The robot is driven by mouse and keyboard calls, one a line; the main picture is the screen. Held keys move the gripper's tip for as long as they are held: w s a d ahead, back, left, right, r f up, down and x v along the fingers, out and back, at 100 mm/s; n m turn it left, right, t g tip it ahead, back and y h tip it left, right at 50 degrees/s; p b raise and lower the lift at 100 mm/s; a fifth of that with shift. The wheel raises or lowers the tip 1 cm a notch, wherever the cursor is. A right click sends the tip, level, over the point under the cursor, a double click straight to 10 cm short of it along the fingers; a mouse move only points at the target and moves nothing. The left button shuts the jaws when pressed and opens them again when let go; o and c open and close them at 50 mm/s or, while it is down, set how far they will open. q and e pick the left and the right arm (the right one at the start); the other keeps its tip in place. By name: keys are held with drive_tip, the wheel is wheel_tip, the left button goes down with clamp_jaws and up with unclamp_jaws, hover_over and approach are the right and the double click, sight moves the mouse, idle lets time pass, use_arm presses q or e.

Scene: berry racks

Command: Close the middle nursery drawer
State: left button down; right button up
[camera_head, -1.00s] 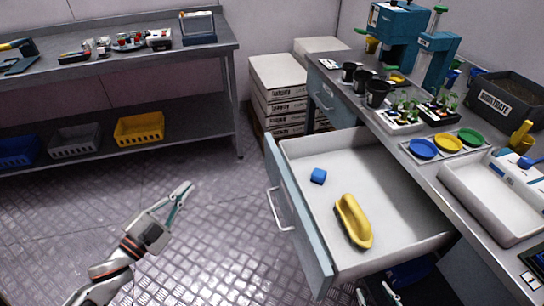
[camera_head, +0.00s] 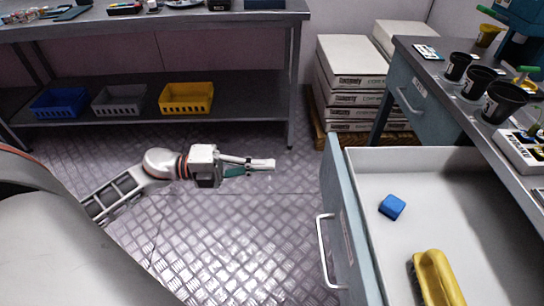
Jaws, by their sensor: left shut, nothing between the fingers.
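The open drawer (camera_head: 361,215) sticks out from the bench at the right, with a pale blue-grey front and a white inside. Its bar handle (camera_head: 324,250) is on the outer face, turned to the left. A blue block (camera_head: 392,207) and a yellow-handled brush (camera_head: 437,280) lie in the drawer. My left gripper (camera_head: 262,165) is shut and empty. It points right, above the floor, to the left of the drawer front and apart from it. My right gripper is out of view. The drawer's near end is cut off by the frame.
A shut drawer (camera_head: 425,105) is farther along the bench. Black pots (camera_head: 478,83) stand on the bench top. Stacked boxes (camera_head: 352,78) stand behind. A metal rack (camera_head: 250,110) at the back left holds blue, grey and yellow baskets (camera_head: 187,98). Floor between is clear.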

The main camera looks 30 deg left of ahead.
sight(324, 165)
use_arm(q)
drive_tip(key=x, duration=1.1)
drive_tip(key=shift+w+f, duration=0.1)
drive_tip(key=shift+w, duration=0.1)
drive_tip(key=shift+d, duration=0.1)
